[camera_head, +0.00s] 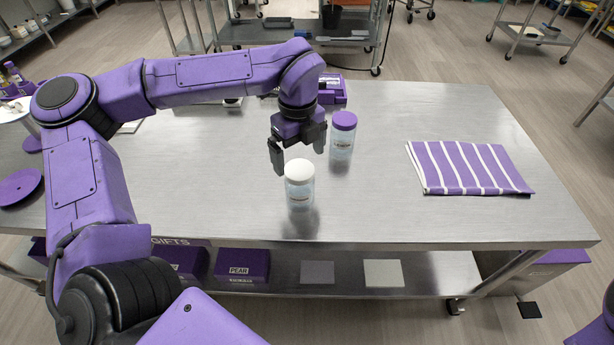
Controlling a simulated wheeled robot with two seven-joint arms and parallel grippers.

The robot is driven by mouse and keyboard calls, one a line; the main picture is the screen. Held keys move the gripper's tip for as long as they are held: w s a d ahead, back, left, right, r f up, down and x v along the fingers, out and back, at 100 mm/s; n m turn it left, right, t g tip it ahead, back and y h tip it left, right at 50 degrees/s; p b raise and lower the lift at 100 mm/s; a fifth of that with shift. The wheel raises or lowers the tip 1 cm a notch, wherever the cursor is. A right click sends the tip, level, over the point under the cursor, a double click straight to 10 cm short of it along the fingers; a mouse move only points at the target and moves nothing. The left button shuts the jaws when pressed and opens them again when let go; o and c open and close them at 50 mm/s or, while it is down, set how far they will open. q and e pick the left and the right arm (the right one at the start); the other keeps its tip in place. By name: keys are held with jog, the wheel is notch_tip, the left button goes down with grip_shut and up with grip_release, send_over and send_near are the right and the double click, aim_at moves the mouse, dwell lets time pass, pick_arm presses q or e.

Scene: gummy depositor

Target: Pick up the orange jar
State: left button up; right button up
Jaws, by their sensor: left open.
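A clear jar with a white lid (299,183) stands upright near the front middle of the steel table. A second clear jar with a purple lid (342,140) stands upright behind it to the right. Both have small labels that I cannot read, and neither looks orange. My left gripper (298,152) is open and points down, its fingers apart, just above and behind the white-lidded jar. It holds nothing that I can see. My right gripper is not in view.
The steel table (400,215) has a purple-and-white striped cloth (470,168) at the right. A purple box (333,92) sits at the back behind the jars. A purple disc (20,187) lies at the left. The table front between jars and cloth is clear.

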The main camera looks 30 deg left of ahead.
aim_at(299, 170)
pick_arm(q)
jog(key=f, duration=0.4)
jog(key=f+p, duration=0.1)
jog(key=f, duration=0.3)
jog(key=shift+s, duration=0.2)
jog(key=shift+d, duration=0.1)
jog(key=c, duration=1)
